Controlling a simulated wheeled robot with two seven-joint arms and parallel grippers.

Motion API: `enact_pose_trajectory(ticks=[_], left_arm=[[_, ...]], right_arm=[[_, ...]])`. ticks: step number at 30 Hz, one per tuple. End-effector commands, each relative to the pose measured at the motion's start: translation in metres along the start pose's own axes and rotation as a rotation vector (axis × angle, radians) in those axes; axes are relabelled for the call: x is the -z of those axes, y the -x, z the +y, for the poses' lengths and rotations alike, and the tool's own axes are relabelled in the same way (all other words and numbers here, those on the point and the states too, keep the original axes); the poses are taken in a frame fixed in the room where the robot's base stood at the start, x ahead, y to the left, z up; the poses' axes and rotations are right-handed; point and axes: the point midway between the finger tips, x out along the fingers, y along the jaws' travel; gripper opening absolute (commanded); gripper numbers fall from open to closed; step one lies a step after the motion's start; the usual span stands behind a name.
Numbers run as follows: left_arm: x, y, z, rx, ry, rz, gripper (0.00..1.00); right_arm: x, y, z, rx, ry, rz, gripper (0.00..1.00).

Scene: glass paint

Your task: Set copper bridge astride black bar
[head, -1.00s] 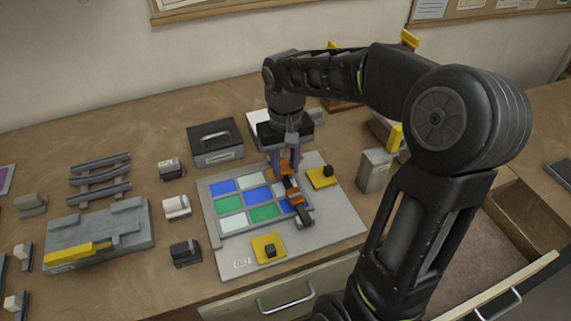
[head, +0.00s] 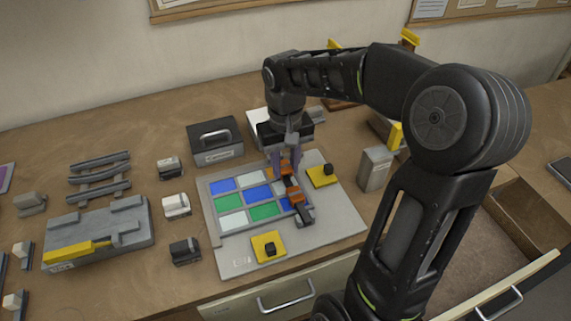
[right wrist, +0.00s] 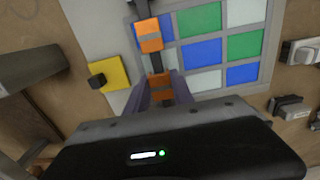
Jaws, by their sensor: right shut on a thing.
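The black bar (head: 302,211) lies along the right side of the glass panel (head: 233,221); it also shows in the right wrist view (right wrist: 155,62). One copper bridge (head: 294,197) sits across the bar near its front part, and it also shows in the right wrist view (right wrist: 150,36). My right gripper (head: 284,162) points down over the bar's far part, its fingers shut on a second copper bridge (right wrist: 160,87). This held bridge lines up with the bar; I cannot tell whether it rests on it. My left gripper is out of view.
Yellow pads with black knobs lie right (head: 321,177) and in front (head: 268,247) of the panel. A grey metal box (head: 375,169) stands to the right. A black case (head: 215,141) stands behind the panel. Several small blocks and a grey fixture (head: 100,236) lie left.

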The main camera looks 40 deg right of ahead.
Motion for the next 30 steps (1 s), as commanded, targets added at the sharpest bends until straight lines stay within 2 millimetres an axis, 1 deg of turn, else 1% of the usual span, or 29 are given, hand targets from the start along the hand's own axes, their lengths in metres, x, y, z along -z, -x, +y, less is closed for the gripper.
enact_pose_trajectory(ticks=[5, 18, 19, 27, 30], left_arm=[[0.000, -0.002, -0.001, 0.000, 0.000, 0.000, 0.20], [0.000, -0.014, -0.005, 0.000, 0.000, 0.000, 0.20], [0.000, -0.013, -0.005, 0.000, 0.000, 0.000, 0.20], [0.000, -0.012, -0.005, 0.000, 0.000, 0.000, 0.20], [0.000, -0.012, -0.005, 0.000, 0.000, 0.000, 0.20]], right_arm=[[0.000, -0.003, 0.000, 0.000, 0.000, 0.000, 0.00], [0.000, -0.019, 0.000, 0.000, 0.001, 0.000, 0.00], [0.000, -0.018, 0.000, 0.000, 0.001, 0.001, 0.31], [0.000, -0.018, 0.000, 0.000, 0.000, 0.000, 0.53], [0.000, -0.018, 0.000, 0.000, 0.000, 0.000, 0.54]])
